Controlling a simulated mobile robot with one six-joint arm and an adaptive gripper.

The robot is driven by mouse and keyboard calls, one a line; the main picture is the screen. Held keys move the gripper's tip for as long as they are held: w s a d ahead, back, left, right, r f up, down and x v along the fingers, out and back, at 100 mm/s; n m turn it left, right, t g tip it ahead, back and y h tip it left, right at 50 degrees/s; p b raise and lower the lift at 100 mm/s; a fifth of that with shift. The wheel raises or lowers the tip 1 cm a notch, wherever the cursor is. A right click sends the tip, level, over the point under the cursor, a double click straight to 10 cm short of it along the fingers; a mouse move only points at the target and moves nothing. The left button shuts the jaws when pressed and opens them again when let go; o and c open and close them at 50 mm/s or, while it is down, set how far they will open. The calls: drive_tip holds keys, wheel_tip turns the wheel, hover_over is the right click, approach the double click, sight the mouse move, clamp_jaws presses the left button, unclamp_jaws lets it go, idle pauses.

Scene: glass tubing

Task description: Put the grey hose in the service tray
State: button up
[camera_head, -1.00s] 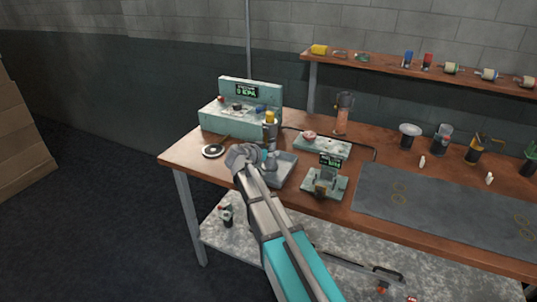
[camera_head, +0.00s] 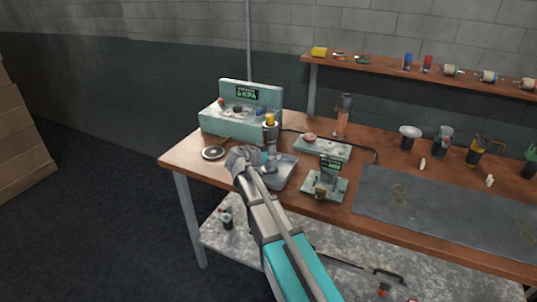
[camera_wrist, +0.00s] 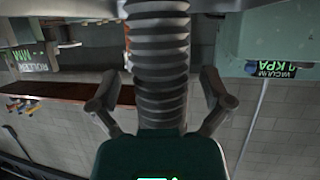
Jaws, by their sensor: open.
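In the wrist view, the ribbed grey hose (camera_wrist: 160,62) runs down the middle of the picture, close to the camera. The spread fingers of my gripper (camera_wrist: 160,108) are on either side of it, with visible gaps. In the head view, my gripper (camera_head: 266,163) is low over the left part of the service tray (camera_head: 291,166), a shallow grey tray on the bench. It is open. The hose cannot be made out clearly there, because my wrist and gripper cover that part. Whether it rests on the tray floor cannot be told.
A teal vacuum console (camera_head: 228,122) stands behind the tray, with a round disc (camera_head: 213,153) to its front left. A small teal device (camera_head: 325,188) is right of the tray, and a flat teal unit (camera_head: 322,148) behind it. A dark mat (camera_head: 440,210) covers the right side.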

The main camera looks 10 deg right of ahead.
drive_tip(key=shift+r, duration=0.2)
drive_tip(key=p+v, duration=0.4)
drive_tip(key=v, duration=0.8)
drive_tip(key=shift+p, duration=0.4)
drive_tip(key=shift+d+f, duration=0.1)
drive_tip(key=s+d+f+g, duration=0.1)
drive_tip(key=s+d+f+n+g+y, duration=0.1)
drive_tip(key=s+d, duration=0.1)
drive_tip(key=s+d+f+g, duration=0.1)
drive_tip(key=s+d+f, duration=0.1)
drive_tip(key=shift+s, duration=0.15)
drive_tip(key=s+d+f+n+g+y, duration=0.1)
drive_tip(key=s+f+n+g+y, duration=0.2)
drive_tip(key=s, duration=0.5)
drive_tip(key=s+d+f+n+g+y, duration=0.1)
drive_tip(key=s+f+n+g+y, duration=0.2)
drive_tip(key=s, duration=0.6)
drive_tip(key=f+n+y, duration=0.1)
drive_tip(key=n+y, duration=0.1)
drive_tip(key=y, duration=0.1)
drive_tip(key=shift+d+f, duration=0.25)
drive_tip(key=shift+d, duration=0.05)
drive_tip(key=shift+s+r, duration=0.1)
